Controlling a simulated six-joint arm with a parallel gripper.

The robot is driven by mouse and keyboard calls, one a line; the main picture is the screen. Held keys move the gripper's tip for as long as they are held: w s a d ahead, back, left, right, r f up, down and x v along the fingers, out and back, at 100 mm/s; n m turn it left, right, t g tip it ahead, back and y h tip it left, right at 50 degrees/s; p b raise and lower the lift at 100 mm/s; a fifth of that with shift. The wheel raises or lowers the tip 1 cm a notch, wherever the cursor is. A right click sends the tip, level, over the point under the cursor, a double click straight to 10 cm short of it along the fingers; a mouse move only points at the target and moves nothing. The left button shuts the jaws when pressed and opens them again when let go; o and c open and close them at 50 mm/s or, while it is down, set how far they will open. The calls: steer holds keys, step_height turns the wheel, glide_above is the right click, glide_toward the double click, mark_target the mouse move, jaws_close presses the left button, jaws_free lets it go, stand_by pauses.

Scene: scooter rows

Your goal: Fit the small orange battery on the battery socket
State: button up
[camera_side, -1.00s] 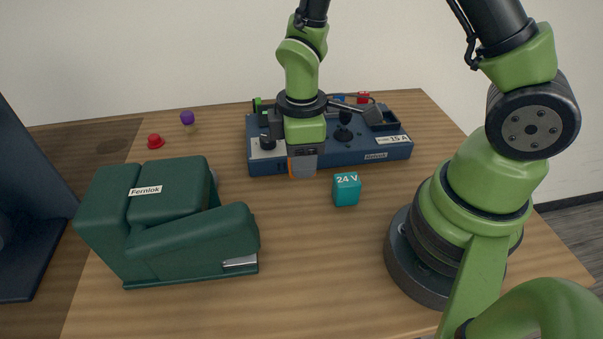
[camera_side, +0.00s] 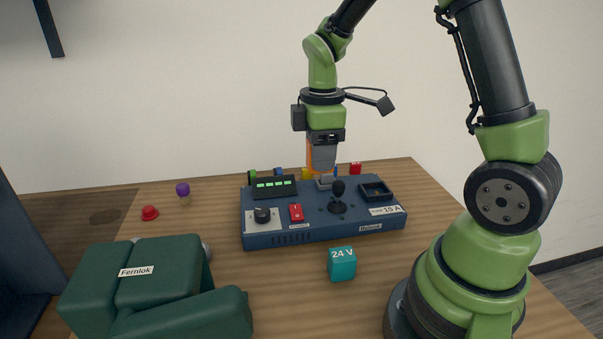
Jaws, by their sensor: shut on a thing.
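My gripper (camera_side: 323,168) points down over the back middle of the blue control panel (camera_side: 290,236). It is shut on the small orange battery (camera_side: 310,156), which shows only as a thin orange strip at the left of the grey fingers. The fingers hide most of it. Directly below the fingers is a small grey block (camera_side: 325,184) on the panel. I cannot tell for sure whether it is the battery socket, nor whether the battery touches it.
The panel carries a black joystick (camera_side: 338,197), a red switch (camera_side: 296,213), a knob (camera_side: 262,215), a green-lit display (camera_side: 274,188) and a black open tray (camera_side: 375,190). A teal 24 V cube (camera_side: 342,265) stands in front. A dark green Fernlok device (camera_side: 150,285) fills the front left.

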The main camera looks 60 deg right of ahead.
steer(key=d, duration=0.5)
steer(key=s+d, duration=0.1)
steer(key=d, duration=0.1)
steer(key=shift+s+d, duration=0.1)
steer(key=shift+d, duration=0.2)
steer(key=s+d, duration=0.4)
steer(key=d, duration=0.4)
steer(key=shift+s+d+f, duration=0.1)
steer(key=shift+d+f, duration=0.05)
steer(key=shift+f, duration=2.55)
steer(key=shift+s+d+f, duration=0.1)
steer(key=shift+d+f, duration=0.05)
steer(key=shift+f, duration=2.5)
steer(key=shift+f, duration=0.65)
steer(key=o, duration=1.6)
steer(key=shift+r, duration=2.95)
